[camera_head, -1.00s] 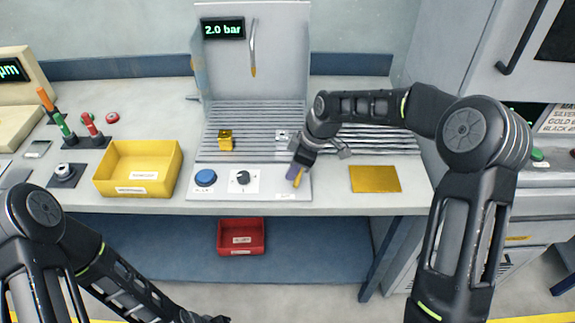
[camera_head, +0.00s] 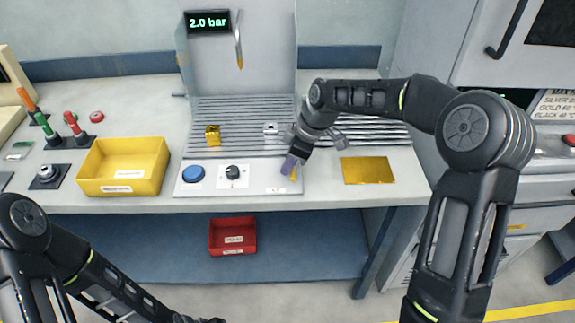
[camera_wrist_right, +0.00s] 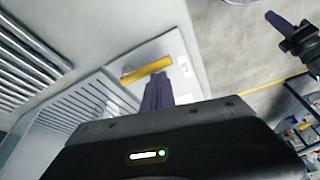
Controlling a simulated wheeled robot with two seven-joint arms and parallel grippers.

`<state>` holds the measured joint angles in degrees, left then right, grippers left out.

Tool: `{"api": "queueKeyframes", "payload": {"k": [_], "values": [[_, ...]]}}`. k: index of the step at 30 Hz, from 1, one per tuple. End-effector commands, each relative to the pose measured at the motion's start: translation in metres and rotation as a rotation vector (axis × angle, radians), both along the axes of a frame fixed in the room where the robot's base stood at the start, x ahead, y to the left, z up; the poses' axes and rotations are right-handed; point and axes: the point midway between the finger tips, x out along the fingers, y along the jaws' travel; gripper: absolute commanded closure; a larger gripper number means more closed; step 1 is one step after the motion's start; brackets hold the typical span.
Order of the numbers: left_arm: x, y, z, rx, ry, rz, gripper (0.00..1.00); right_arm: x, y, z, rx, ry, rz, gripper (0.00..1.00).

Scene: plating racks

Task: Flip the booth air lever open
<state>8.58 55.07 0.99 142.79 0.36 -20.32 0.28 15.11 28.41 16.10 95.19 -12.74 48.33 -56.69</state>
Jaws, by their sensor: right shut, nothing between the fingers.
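The booth air lever is a yellow handle (camera_head: 294,173) at the right end of the light control panel (camera_head: 262,185). My right gripper (camera_head: 288,165) is shut and empty, its purple fingertips right beside the lever and partly hiding it. In the right wrist view the yellow handle (camera_wrist_right: 147,70) lies crosswise just beyond the shut fingers (camera_wrist_right: 156,84). Whether they touch cannot be told. My left arm comes in at the lower left, and its gripper (camera_head: 203,320) is mostly cut off by the bottom edge.
The panel also carries a blue button (camera_head: 193,173) and a black knob (camera_head: 233,172). A slatted grille (camera_head: 238,110) lies behind, with a small gold block (camera_head: 213,134). A yellow bin (camera_head: 123,167) stands left and a gold plate (camera_head: 367,170) right. The display (camera_head: 208,21) reads 2.0 bar.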

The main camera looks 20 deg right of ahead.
Motion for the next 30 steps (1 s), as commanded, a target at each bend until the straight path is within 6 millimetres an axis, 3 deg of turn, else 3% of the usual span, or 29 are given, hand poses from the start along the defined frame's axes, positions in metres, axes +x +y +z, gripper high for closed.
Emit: {"api": "queueKeyframes", "payload": {"k": [24, 30], "values": [[0.0, 0.0, -0.001, 0.0, 0.0, 0.0, 1.0, 0.011, 0.013, 0.0, 0.001, -0.001, 0.001, 1.0], [0.0, 0.0, -0.002, 0.0, 0.0, 0.0, 1.0, 0.011, 0.026, 0.004, 0.001, 0.0, 0.0, 1.0]]}}
